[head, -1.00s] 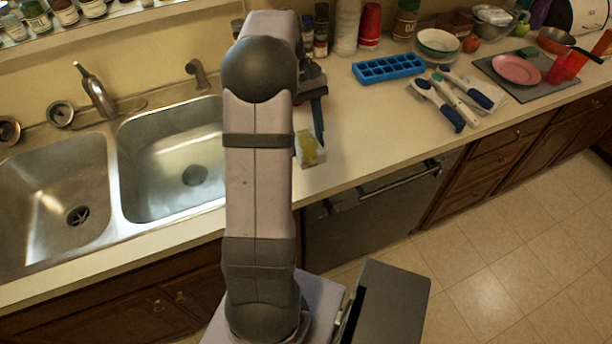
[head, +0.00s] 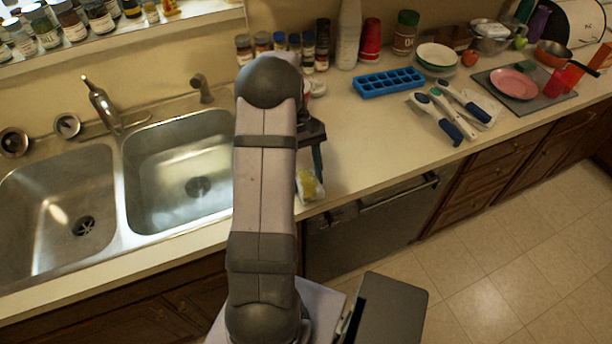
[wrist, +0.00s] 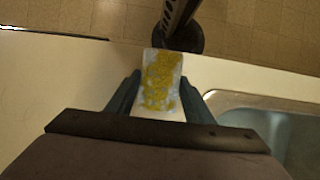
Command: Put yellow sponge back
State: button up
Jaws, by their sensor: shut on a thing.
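The yellow sponge (wrist: 161,82) is a pale block with patchy yellow on its face. In the wrist view it sits between the two fingers of my gripper (wrist: 158,92), which is shut on it. In the head view the sponge (head: 309,186) shows just right of my arm, near the front edge of the counter right of the sink. My gripper (head: 318,165) is partly hidden there behind my arm. I cannot tell whether the sponge touches the counter.
The double steel sink (head: 178,165) lies left of my arm. A blue ice tray (head: 389,83), several white-and-blue utensils (head: 447,112) and a pink plate (head: 513,83) on a grey mat (head: 553,97) are on the right. Jars line the wall. Counter between sponge and utensils is clear.

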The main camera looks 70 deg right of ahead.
jog(key=shift+f, duration=0.35)
jog(key=shift+f, duration=0.15)
jog(key=o, duration=1)
jog(key=shift+b+v, duration=1.65)
jog(key=shift+v, duration=4.55)
jog(key=shift+s, duration=0.1)
